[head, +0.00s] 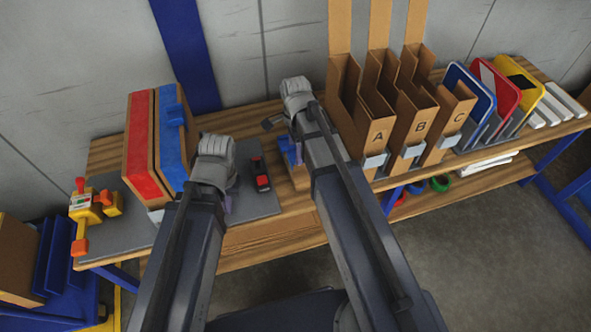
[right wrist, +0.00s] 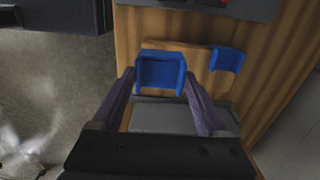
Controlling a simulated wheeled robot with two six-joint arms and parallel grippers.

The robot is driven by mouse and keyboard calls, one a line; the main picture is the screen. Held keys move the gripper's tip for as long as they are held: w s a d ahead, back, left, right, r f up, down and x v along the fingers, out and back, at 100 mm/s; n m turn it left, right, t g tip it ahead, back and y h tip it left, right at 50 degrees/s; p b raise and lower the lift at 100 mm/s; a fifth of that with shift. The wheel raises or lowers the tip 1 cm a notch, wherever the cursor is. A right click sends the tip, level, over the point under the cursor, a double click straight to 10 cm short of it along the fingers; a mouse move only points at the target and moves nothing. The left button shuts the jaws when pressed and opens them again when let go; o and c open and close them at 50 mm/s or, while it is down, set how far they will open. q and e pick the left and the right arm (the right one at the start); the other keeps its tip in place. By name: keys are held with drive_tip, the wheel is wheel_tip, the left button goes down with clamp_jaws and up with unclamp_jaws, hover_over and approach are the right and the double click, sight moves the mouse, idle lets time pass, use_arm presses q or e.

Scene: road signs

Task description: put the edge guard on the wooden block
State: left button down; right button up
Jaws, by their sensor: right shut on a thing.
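My right gripper (right wrist: 159,92) is shut on a blue U-shaped edge guard (right wrist: 161,70), held between the two fingertips. In the head view the guard (head: 286,145) shows partly beside my right gripper (head: 296,158). A pale wooden block (right wrist: 201,55) lies under or just behind the guard in the wrist view; I cannot tell whether they touch. A second blue guard (right wrist: 228,58) is at the block's right end. In the head view the block (head: 299,180) is mostly hidden by my right arm. My left gripper (head: 230,198) is over the grey mat, its jaws hidden by its wrist.
Red and blue panels (head: 148,147) stand upright on the grey mat (head: 262,205) at left, near a yellow-orange tool (head: 95,205). A small black-and-red item (head: 261,174) lies between my arms. Cardboard bins (head: 383,115) and signs (head: 470,90) stand at right.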

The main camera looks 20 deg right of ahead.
drive_tip(key=shift+f+b, duration=2.75)
drive_tip(key=shift+f, duration=0.6)
drive_tip(key=shift+f+b, duration=0.55)
drive_tip(key=shift+f, duration=0.1)
drive_tip(key=o, duration=1.3)
drive_tip(key=shift+c, duration=0.2)
drive_tip(key=shift+r, duration=0.25)
wheel_tip(320, 180, up, 13)
drive_tip(key=p, duration=1.3)
drive_tip(key=shift+f, duration=0.1)
